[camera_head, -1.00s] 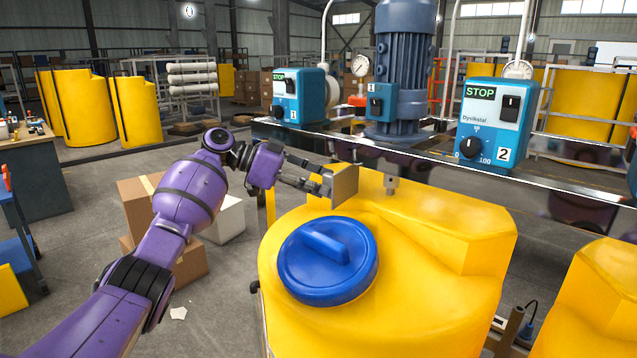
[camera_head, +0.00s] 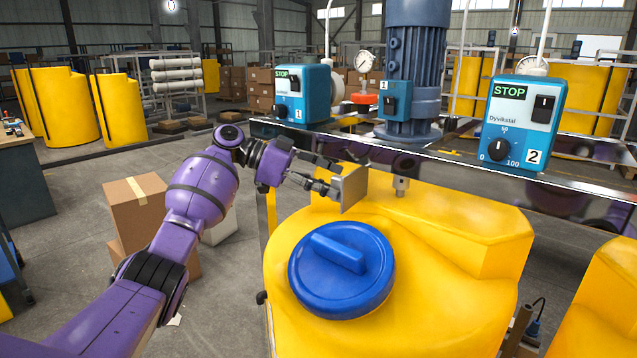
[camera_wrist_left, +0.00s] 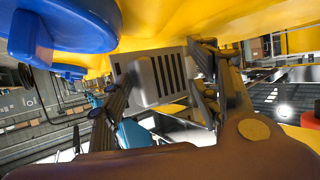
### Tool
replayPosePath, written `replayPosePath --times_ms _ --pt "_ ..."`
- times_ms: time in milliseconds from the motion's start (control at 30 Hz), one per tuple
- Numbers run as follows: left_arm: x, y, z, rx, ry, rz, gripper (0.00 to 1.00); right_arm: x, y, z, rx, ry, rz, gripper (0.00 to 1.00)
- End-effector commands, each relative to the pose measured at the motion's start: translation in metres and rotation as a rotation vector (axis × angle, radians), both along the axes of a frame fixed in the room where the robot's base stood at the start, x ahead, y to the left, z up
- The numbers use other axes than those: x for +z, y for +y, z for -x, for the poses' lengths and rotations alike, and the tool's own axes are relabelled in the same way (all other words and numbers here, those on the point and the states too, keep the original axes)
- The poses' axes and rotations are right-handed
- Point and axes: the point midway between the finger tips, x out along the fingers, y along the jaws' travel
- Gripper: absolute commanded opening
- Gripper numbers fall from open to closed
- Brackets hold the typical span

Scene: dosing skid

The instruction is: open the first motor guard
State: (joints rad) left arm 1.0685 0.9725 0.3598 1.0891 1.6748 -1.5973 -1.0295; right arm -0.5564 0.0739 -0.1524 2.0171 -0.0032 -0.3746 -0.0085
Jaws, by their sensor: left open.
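My left gripper (camera_head: 328,177) is open above the back of the yellow tank (camera_head: 450,215), its fingers near a grey plate (camera_head: 354,190). In the left wrist view, this plate appears as a slotted grey panel (camera_wrist_left: 168,72) with a pale block at its front, seen between the open fingers (camera_wrist_left: 160,95). I cannot tell whether the fingers touch it, or whether it is the first motor guard. A small blue switch box marked 1 (camera_head: 394,102) sits beside the blue motor (camera_head: 414,65), beyond the gripper. My right gripper is not in view.
A blue lid (camera_head: 341,270) sits on the tank in front. A shiny metal beam (camera_head: 480,160) runs behind the tank. Control box 1 (camera_head: 303,95) and control box 2 (camera_head: 519,122) stand at it. Cardboard boxes (camera_head: 137,208) lie on the floor left of my arm.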

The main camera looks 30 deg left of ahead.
Motion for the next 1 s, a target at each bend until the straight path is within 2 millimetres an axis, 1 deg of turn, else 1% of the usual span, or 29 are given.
replayPosePath --times_ms 33,100,133,400,700,767,867,1000 --pt "0.005 0.0 -0.005 0.016 -0.015 0.006 0.39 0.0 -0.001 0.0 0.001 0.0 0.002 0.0" --pt "0.006 0.001 -0.005 0.016 -0.015 0.005 0.43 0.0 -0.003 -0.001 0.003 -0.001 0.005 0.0" --pt "0.006 0.001 -0.005 0.017 -0.015 0.004 0.43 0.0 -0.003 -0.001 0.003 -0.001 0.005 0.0" --pt "0.007 0.002 -0.005 0.019 -0.017 0.004 0.36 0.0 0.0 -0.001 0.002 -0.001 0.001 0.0" --pt "0.008 0.004 -0.004 0.019 -0.017 0.004 0.36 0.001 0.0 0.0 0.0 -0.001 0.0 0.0" --pt "0.01 0.007 -0.001 0.02 -0.018 0.004 0.36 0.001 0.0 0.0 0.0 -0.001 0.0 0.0" --pt "0.015 0.018 0.006 0.019 -0.019 0.004 0.36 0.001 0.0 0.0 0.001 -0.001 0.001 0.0" --pt "0.025 0.041 0.022 0.018 -0.016 0.001 0.36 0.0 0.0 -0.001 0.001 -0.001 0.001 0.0"
